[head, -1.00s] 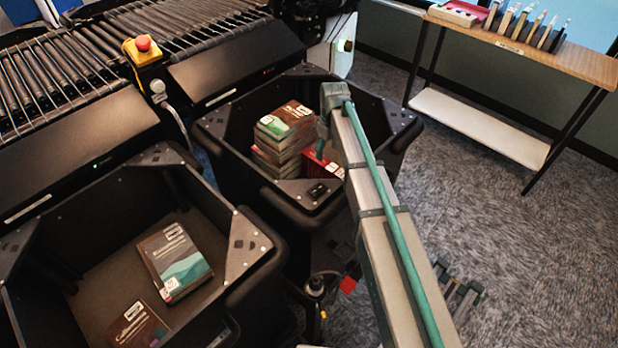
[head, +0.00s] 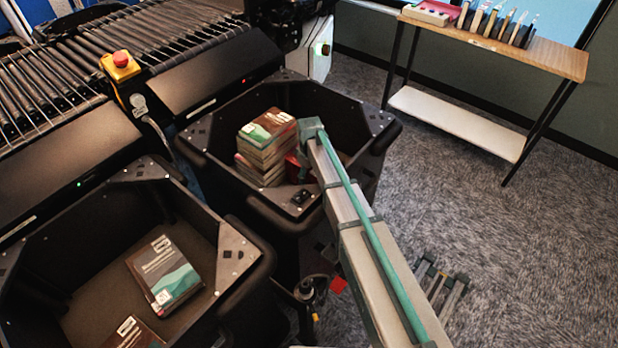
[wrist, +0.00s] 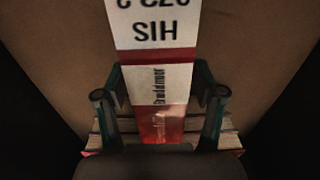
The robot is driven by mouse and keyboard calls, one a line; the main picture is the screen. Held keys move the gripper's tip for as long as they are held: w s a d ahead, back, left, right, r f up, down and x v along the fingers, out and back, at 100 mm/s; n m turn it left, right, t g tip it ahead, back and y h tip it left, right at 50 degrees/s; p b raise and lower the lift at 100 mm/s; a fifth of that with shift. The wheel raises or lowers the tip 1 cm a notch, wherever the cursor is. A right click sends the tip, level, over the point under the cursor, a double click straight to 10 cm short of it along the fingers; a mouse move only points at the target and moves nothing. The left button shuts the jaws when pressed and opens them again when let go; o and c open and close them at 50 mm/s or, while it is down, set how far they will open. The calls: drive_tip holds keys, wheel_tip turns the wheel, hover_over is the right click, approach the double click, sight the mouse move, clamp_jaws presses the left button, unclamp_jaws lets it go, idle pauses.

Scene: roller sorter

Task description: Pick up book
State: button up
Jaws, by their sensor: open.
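A red book (head: 293,170) stands beside a stack of books (head: 263,150) in the far black bin; my arm hides most of it in the head view. In the wrist view a red spine (wrist: 160,122) with a white label reading "HIS" lies between the fingers of my gripper (wrist: 158,85). The fingers are open, one on each side of the spine, with visible gaps. Page edges of other books show behind the fingers. In the head view my gripper is hidden behind the end of my arm.
A near bin (head: 232,255) holds a brown and teal book (head: 165,268) and another book. A roller conveyor (head: 50,90) runs behind. A wooden shelf (head: 500,50) stands at the right, with open carpet before it.

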drive_tip(key=shift+f, duration=0.95)
drive_tip(key=shift+c, duration=0.4)
clamp_jaws()
